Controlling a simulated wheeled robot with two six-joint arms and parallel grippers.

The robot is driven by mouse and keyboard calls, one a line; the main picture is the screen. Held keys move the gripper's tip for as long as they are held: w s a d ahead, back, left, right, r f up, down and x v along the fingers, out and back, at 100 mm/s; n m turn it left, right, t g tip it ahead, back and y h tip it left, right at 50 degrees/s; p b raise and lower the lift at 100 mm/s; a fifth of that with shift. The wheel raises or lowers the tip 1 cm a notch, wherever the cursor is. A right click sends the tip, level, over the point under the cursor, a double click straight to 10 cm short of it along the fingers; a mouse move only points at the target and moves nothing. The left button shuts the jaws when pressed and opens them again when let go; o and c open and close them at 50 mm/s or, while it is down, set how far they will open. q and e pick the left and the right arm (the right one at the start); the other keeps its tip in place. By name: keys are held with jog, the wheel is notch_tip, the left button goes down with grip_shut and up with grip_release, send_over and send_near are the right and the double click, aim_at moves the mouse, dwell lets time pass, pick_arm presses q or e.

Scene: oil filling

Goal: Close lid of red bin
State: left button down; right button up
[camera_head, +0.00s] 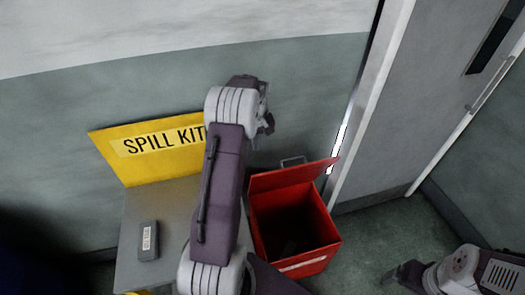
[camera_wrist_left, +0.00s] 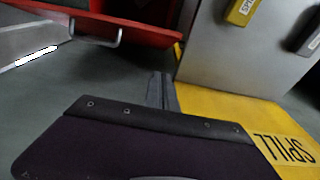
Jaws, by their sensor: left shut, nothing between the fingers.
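The red bin (camera_head: 318,238) stands on the floor right of centre in the head view, with its dark inside showing. Its lid (camera_head: 290,177) is open and raised at the back, with a metal handle (camera_head: 293,160) on its edge. The red lid (camera_wrist_left: 135,32) and handle (camera_wrist_left: 97,37) also show at the top of the left wrist view. My left gripper (camera_head: 268,123) is above and behind the lid, apart from it. Its fingers (camera_wrist_left: 163,90) are together and empty. My right gripper (camera_head: 393,274) is at the lower right, away from the bin; its jaws are unclear.
A yellow spill kit panel (camera_head: 170,160) stands left of my left arm, behind a grey surface (camera_head: 178,205) carrying a small labelled grey item (camera_head: 148,240). A wall is behind. A door (camera_head: 440,70) is at the right. Floor (camera_head: 375,232) right of the bin is clear.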

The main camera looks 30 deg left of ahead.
pick_arm(q)
jog(key=f+p, duration=0.1)
jog(key=f, duration=0.2)
jog(key=s+f+p, duration=0.1)
jog(key=f, duration=0.3)
jog(key=d+f+p, duration=0.1)
jog(key=f, duration=0.2)
jog(key=shift+s+f, duration=0.15)
jog(key=shift+f, duration=0.05)
jog(key=shift+s+d+f, duration=0.2)
jog(key=shift+s+d, duration=0.15)
jog(key=shift+f, duration=0.1)
